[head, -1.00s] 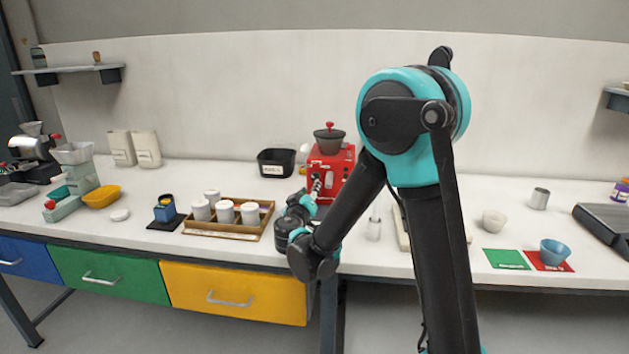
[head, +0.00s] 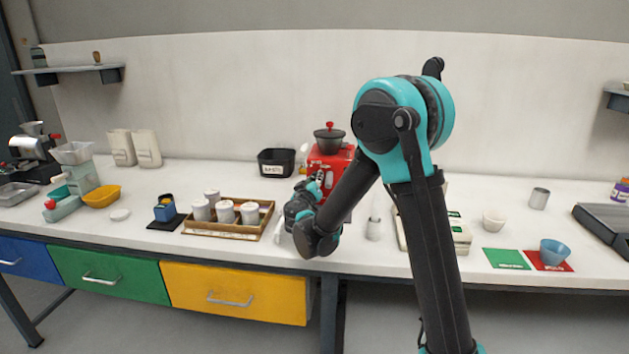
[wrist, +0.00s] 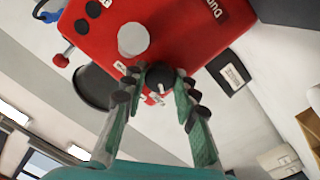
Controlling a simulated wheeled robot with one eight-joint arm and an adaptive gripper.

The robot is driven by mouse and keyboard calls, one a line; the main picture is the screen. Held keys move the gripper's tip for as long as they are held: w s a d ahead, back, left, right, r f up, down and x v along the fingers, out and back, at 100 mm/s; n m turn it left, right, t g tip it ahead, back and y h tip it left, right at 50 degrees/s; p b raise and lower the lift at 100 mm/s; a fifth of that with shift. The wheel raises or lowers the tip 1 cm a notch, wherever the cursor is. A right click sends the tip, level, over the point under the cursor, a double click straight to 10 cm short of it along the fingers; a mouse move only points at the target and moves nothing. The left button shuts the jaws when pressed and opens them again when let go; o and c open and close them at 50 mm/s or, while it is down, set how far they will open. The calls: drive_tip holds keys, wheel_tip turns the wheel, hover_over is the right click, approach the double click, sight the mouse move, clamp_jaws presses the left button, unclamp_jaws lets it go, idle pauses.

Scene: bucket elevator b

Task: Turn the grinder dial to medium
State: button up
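The red grinder (head: 338,158) stands on the bench with a dark hopper (head: 329,143) on top. My arm hides part of its front. In the wrist view the red body (wrist: 185,25) is close and tilted. Its black dial (wrist: 160,76) has a white mark and sits between the fingertips of my gripper (wrist: 157,80). The fingers are apart, one on each side of the dial; whether either touches it I cannot tell. A pale round knob (wrist: 132,39) is beside the dial. In the head view my gripper (head: 318,184) is at the grinder's front, partly hidden.
A wooden tray of white canisters (head: 188,231) is left of my gripper. A black bin (head: 276,162) stands behind to the left. A small white bottle (head: 374,229) and a pale scale-like box (head: 458,236) are to the right.

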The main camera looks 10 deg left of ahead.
clamp_jaws()
drive_tip(key=shift+n, duration=0.3)
drive_tip(key=n, duration=1.1)
drive_tip(key=shift+f+y, duration=0.1)
drive_tip(key=shift+y, duration=0.2)
drive_tip(key=shift+n+t, duration=0.3)
drive_tip(key=shift+n, duration=0.1)
drive_tip(key=shift+o, duration=2)
unclamp_jaws()
